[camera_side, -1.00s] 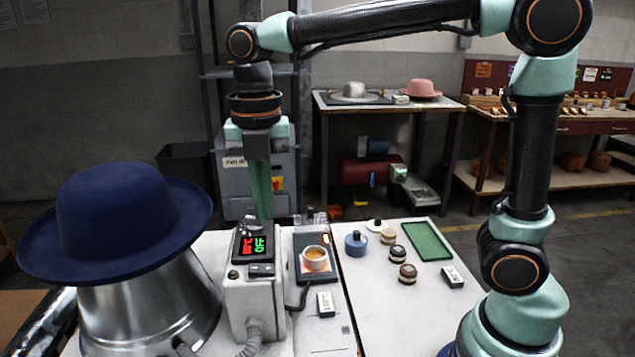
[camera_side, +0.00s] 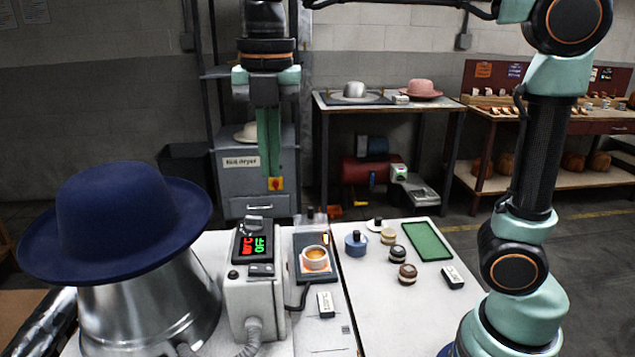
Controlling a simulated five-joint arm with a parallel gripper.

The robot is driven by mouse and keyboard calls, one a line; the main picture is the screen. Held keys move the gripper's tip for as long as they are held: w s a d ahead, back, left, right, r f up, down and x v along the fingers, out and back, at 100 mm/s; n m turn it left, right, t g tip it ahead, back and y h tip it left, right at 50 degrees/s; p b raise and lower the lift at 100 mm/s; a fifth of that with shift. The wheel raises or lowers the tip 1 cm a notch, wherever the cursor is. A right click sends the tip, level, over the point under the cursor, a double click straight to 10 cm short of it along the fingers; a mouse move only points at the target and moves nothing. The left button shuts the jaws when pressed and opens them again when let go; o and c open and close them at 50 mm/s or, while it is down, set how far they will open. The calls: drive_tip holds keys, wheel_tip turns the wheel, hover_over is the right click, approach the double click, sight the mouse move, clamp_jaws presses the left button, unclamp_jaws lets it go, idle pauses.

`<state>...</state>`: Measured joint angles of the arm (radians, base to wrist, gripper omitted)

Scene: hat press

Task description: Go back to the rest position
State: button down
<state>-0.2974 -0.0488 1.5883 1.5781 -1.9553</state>
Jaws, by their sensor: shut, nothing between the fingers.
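My gripper (camera_side: 269,175) hangs pointing down above the back of the work table, with its two green fingers together and nothing between them. It is above and behind the grey control box (camera_side: 254,290), clear of it. The box's display shows red digits and a green "OFF". A navy blue felt hat (camera_side: 118,215) sits on the metal press block (camera_side: 150,300) at the left, well apart from my gripper.
A grey dryer cabinet (camera_side: 245,185) stands behind my gripper. The air above the table's right half is free.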

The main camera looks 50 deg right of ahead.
drive_tip(key=s+d+f+m+t, duration=0.2)
drive_tip(key=d+f+m, duration=0.2)
drive_tip(key=m, duration=0.9)
drive_tip(key=s+d+f+m+t, duration=0.3)
drive_tip(key=d+f+m, duration=0.2)
drive_tip(key=m, duration=0.7)
drive_tip(key=shift+s+d+f+m, duration=0.15)
drive_tip(key=shift+s+d+m, duration=0.25)
drive_tip(key=shift+d, duration=0.35)
